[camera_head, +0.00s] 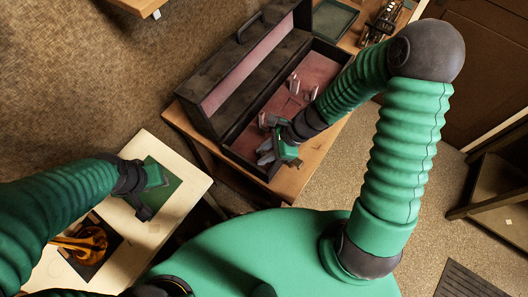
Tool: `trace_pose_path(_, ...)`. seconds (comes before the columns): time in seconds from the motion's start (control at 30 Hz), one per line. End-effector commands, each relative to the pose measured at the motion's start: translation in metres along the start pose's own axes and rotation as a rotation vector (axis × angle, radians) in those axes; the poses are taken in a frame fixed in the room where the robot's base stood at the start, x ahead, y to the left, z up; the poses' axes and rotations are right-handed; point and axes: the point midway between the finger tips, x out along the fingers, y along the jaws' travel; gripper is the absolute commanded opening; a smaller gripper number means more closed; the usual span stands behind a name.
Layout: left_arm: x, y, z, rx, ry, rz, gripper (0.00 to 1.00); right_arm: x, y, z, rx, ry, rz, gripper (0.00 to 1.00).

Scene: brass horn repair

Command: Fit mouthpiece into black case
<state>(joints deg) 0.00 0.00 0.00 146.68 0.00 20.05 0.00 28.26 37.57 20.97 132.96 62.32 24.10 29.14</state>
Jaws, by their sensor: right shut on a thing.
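The black case (205,97) stands open on a wooden table, its lid tilted back at the left and its inside lined in dull pink. My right gripper (265,154) is low in the near end of the case. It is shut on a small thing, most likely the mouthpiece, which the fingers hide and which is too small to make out. My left gripper (150,203) is over a green mat (162,180) on the pale table at the left; its fingers are too dark to tell open from shut.
Small pale fittings (293,87) stand in the case beyond my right gripper. A brass horn part (84,245) lies on a dark pad on the pale table (190,187). A green tray (335,19) and metal parts (384,20) are at the back. A shelf (495,185) stands at the right.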

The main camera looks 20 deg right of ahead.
Motion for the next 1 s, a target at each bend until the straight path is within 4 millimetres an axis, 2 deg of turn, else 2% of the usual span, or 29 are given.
trace_pose_path(0.1,0.0038,0.0000,0.0009,0.000,0.000,0.000,0.36,0.0036,-0.0001,-0.0023,0.000,0.000,0.000,0.00)
trace_pose_path(0.13,0.0036,0.0000,0.0009,0.000,0.000,0.000,0.36,0.0033,-0.0002,-0.0022,0.000,0.000,0.000,0.25)
trace_pose_path(0.3,0.0026,0.0000,0.0006,0.000,0.000,0.000,0.36,0.0027,0.0005,-0.0017,0.000,0.000,0.001,0.47)
trace_pose_path(0.33,0.0026,0.0000,0.0006,0.000,0.000,0.000,0.36,0.0027,0.0009,-0.0017,0.000,0.000,0.002,0.49)
trace_pose_path(1.0,0.0030,0.0000,0.0007,0.000,0.000,0.000,0.36,0.0039,0.0049,-0.0021,-0.001,-0.001,0.009,0.49)
